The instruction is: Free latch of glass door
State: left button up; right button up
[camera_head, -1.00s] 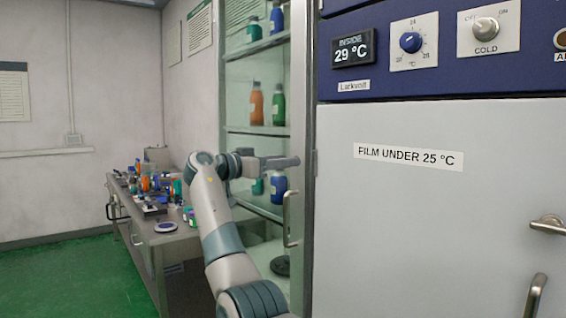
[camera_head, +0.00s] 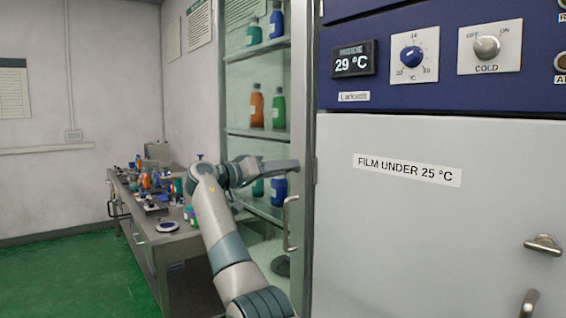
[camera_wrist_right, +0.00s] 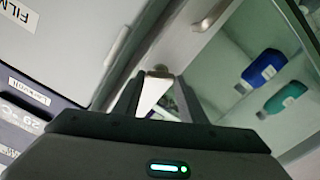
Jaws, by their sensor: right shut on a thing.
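The glass door (camera_head: 258,95) of the tall cabinet is closed in the head view, with bottles visible behind it. Its bar handle (camera_head: 291,222) is on the right frame and also shows at the top of the right wrist view (camera_wrist_right: 212,15). My right gripper (camera_head: 296,163) reaches the right frame above this handle. In the right wrist view its fingers (camera_wrist_right: 159,82) are closed around a small metal latch piece (camera_wrist_right: 158,71) on the door frame. The fingers hide part of the latch, so I cannot tell its position. My left gripper is not in view.
A white unit (camera_head: 440,240) with a blue control panel (camera_head: 430,60) and metal handles stands right beside the cabinet. A bench (camera_head: 160,232) with several small items is at the left. Green floor is free at the far left.

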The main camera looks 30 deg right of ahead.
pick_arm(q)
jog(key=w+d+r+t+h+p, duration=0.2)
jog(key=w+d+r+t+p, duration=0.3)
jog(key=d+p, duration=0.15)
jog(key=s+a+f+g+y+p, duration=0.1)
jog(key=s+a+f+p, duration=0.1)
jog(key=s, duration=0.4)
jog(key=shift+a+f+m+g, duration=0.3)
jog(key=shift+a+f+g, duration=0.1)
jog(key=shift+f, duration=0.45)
pick_arm(e)
jog(key=shift+w+f+n, duration=0.1)
jog(key=shift+n, duration=3.05)
jog(key=shift+w+f+n, duration=0.1)
jog(key=shift+n, duration=3.05)
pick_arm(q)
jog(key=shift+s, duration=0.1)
pick_arm(e)
jog(key=o, duration=1.1)
jog(key=shift+c, duration=0.2)
jog(key=shift+a, duration=0.2)
